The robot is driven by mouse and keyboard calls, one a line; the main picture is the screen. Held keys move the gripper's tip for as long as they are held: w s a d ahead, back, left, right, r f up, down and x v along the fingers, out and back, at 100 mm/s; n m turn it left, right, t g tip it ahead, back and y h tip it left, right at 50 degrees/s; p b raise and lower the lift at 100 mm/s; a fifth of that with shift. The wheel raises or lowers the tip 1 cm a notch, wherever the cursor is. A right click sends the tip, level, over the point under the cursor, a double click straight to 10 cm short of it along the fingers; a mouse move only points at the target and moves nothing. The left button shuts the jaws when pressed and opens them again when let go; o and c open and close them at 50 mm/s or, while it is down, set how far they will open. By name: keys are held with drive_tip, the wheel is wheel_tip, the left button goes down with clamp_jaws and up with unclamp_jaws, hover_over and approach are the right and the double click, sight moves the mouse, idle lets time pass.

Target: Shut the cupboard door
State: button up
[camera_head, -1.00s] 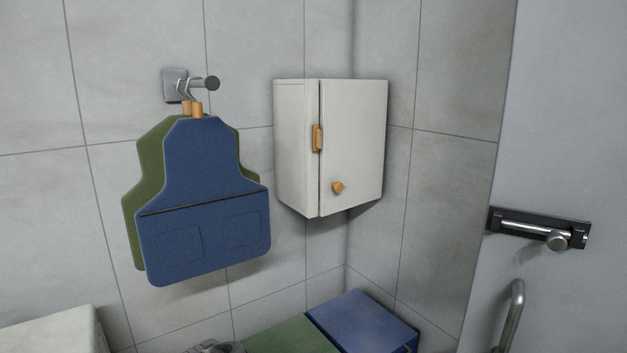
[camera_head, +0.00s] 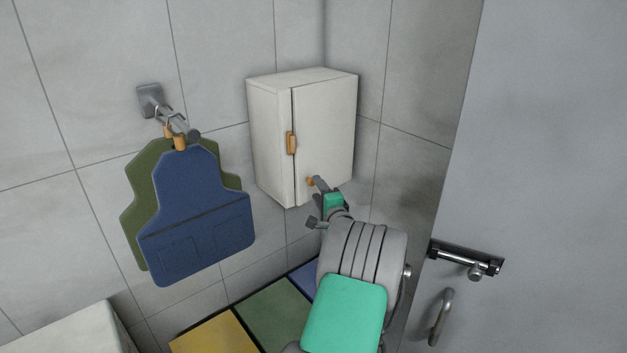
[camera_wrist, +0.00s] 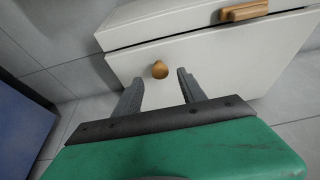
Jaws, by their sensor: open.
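The white wall cupboard (camera_head: 270,135) hangs near the wall corner in the head view. Its door (camera_head: 325,125) looks shut or nearly so, with a thin dark gap along its left edge; I cannot tell if it is fully shut. A wooden latch or handle (camera_head: 291,143) sits on that edge, and a small wooden knob (camera_head: 310,182) is low on the door. My gripper (camera_head: 318,203) is at the knob's lower right. In the wrist view, the open jaws (camera_wrist: 160,88) point at the door (camera_wrist: 215,62), with the knob (camera_wrist: 159,69) just beyond and between the fingertips. Contact is not visible.
A blue apron (camera_head: 195,215) and a green one (camera_head: 140,210) hang from a wall hook (camera_head: 152,98) at left. Yellow (camera_head: 213,335) and green (camera_head: 262,318) boxes lie below. A grey door (camera_head: 530,180) with a bolt (camera_head: 465,259) stands at right.

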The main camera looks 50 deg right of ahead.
sight(313, 183)
drive_tip(key=x, duration=0.3)
drive_tip(key=shift+w+d+p, duration=0.2)
drive_tip(key=shift+w+p, duration=0.1)
clamp_jaws()
drive_tip(key=shift+f, duration=0.1)
idle(1.1)
